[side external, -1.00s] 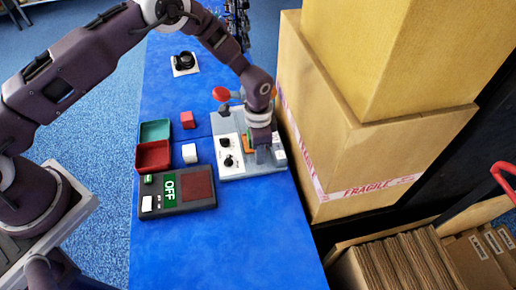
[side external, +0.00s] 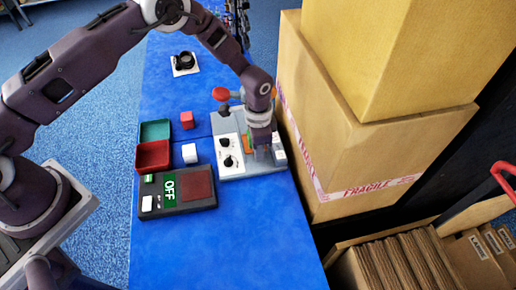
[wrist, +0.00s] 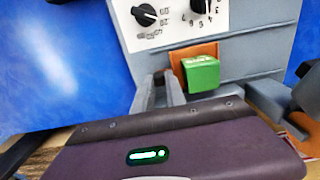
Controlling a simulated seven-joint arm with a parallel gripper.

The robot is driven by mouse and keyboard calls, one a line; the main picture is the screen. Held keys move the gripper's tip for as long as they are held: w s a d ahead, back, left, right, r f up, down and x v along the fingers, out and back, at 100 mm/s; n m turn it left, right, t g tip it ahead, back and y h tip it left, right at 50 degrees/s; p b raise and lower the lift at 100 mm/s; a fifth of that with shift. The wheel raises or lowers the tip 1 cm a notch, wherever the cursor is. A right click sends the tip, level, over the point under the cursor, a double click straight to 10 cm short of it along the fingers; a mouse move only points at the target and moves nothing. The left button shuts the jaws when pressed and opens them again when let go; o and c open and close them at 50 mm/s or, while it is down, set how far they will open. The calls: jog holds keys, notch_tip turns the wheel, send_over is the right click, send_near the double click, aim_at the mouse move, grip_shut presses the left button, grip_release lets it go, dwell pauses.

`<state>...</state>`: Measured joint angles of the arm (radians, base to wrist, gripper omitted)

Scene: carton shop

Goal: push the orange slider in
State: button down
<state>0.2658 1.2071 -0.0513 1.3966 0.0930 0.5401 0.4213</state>
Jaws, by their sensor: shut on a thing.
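The orange slider (wrist: 178,55) shows in the wrist view as an orange piece on the grey device (wrist: 240,65), partly covered by a green block (wrist: 201,73) with lettering. My gripper (wrist: 160,80) is beside the slider's left edge, its two fingers close together on a small dark piece that I cannot make out clearly. Whether a finger touches the slider is hard to tell.
A white panel with black knobs (side external: 230,153) is left of my gripper, and a red ball knob (side external: 221,93) stands behind. Stacked cartons (side external: 340,150) rise close on the right. A dark box marked OFF (side external: 180,209) lies front left. The blue table in front (side external: 235,240) is clear.

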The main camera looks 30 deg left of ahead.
jog(key=shift+w, duration=0.1)
dwell(0.6)
jog(key=w+a, duration=0.8)
jog(key=shift+a, duration=0.1)
jog(key=shift+r, duration=0.1)
jog(key=c, duration=1.4)
grip_release()
jog(key=shift+o, duration=0.2)
notch_tip(320, 180, up, 7)
jog(key=shift+r, duration=0.1)
